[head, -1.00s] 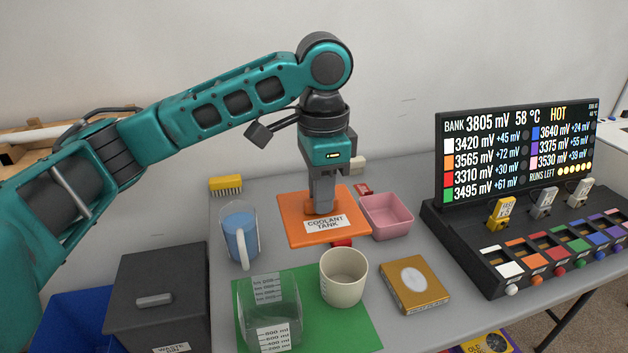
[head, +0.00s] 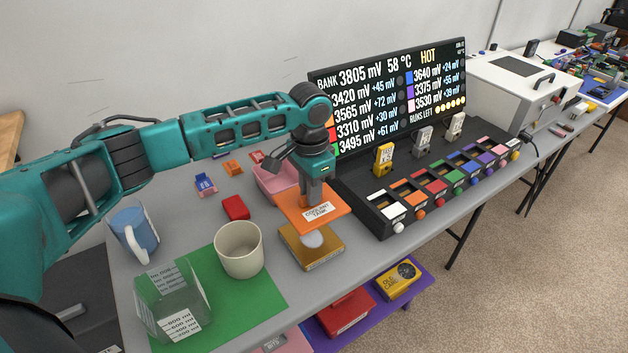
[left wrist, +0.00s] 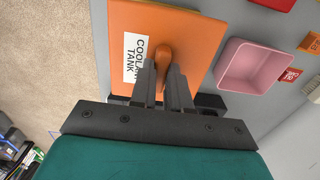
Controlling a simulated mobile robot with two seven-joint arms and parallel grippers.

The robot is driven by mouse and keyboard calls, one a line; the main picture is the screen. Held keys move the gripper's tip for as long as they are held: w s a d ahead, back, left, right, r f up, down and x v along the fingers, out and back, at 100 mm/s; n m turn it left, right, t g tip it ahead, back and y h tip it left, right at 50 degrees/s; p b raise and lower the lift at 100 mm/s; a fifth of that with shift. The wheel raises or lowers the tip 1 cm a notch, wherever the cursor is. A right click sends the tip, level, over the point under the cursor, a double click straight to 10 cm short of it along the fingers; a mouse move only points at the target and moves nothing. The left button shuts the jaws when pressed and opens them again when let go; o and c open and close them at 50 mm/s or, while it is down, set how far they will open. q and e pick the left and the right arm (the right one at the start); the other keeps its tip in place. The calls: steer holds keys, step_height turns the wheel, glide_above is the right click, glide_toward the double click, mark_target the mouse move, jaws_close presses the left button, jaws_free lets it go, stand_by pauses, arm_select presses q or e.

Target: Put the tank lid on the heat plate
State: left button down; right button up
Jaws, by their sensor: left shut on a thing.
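The tank lid is an orange square plate (head: 335,205) with a "COOLANT TANK" label and a knob. My left gripper (head: 313,203) is shut on the knob and holds the lid up. The left wrist view also shows the lid (left wrist: 190,35), with the gripper (left wrist: 163,72) on its orange knob. In the head view the lid covers the far edge of a flat gold-brown block (head: 318,258) with a pale round disc on top. No label names the heat plate, so I cannot tell for sure whether this block is it. My right gripper is not in view.
A pink bin (head: 275,180) lies behind the lid, and a black cell panel (head: 375,213) with a display stands right of it. A cream mug (head: 239,255) and a clear measuring vessel (head: 172,305) stand on a green mat (head: 250,300). A blue jug (head: 133,235) stands left.

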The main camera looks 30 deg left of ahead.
arm_select(q)
steer(key=shift+f, duration=0.1)
stand_by(0.3)
steer(key=shift+f, duration=0.35)
steer(key=b, duration=0.2)
glide_above(310, 237)
steer(key=shift+f, duration=4.15)
steer(key=shift+d+f, duration=0.1)
steer(key=shift+f, duration=0.3)
steer(key=c, duration=1)
jaws_free()
steer(key=shift+r, duration=0.1)
step_height(310, 237, up, 13)
steer(key=shift+f+p, duration=0.1)
steer(key=shift+p, duration=0.5)
